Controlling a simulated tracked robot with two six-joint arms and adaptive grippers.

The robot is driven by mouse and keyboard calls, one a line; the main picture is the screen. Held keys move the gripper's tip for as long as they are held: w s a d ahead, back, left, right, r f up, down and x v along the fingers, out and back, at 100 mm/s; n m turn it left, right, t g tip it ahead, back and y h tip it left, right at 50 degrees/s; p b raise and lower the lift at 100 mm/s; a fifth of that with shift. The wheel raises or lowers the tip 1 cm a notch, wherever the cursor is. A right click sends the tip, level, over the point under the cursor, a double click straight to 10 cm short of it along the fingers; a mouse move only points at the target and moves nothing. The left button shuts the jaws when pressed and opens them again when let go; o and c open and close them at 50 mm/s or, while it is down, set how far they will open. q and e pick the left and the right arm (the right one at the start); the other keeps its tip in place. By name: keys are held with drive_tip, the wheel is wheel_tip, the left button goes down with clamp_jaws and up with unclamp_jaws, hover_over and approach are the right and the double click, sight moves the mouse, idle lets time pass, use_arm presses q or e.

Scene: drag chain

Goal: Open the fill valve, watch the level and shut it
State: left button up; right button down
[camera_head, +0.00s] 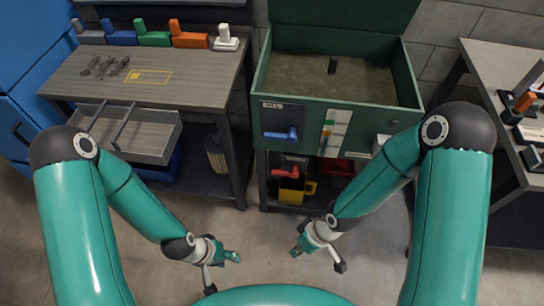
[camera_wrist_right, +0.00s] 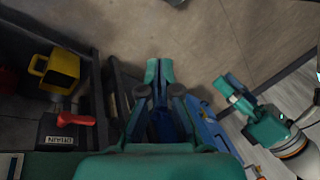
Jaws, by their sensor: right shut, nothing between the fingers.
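The green tank (camera_head: 365,112) stands at the centre back, with greyish-brown contents and a small dark item inside. On its front left, a plate marked FILL carries a blue valve handle (camera_head: 282,134), pointing sideways to the right. A pale level gauge (camera_head: 340,130) with green and yellow marks sits right of it. My left gripper (camera_head: 232,256) hangs low in front, away from the tank; its finger gap is too small to judge. It also shows in the right wrist view (camera_wrist_right: 232,93). My right gripper (camera_head: 296,252) is low, shut and empty; its fingers touch in its wrist view (camera_wrist_right: 158,72).
Below the tank are a red drain handle (camera_head: 285,173) and a yellow jug (camera_head: 296,190). The left bench (camera_head: 210,75) holds coloured blocks and has an open drawer (camera_head: 150,149). Another bench (camera_head: 490,60) stands right. The floor between my grippers and the tank is clear.

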sight(281, 134)
drive_tip(key=w+f+n+t+h+b, duration=0.55)
drive_tip(key=w+f+n+b, duration=0.35)
drive_tip(key=w+n+b, duration=0.65)
drive_tip(key=w+a+r+n+t+b, duration=0.8)
drive_tip(key=r+n+b, duration=0.3)
drive_tip(key=b, duration=0.3)
drive_tip(key=shift+a+r+t+h, duration=0.15)
drive_tip(key=shift+r+t+h, duration=0.15)
drive_tip(key=shift+t, duration=0.45)
drive_tip(key=shift+w+f, duration=0.1)
drive_tip(key=shift+f, duration=0.05)
drive_tip(key=b+x, duration=0.2)
drive_tip(key=x, duration=0.8)
drive_tip(key=shift+r+p, duration=0.4)
drive_tip(key=shift+r, duration=1.65)
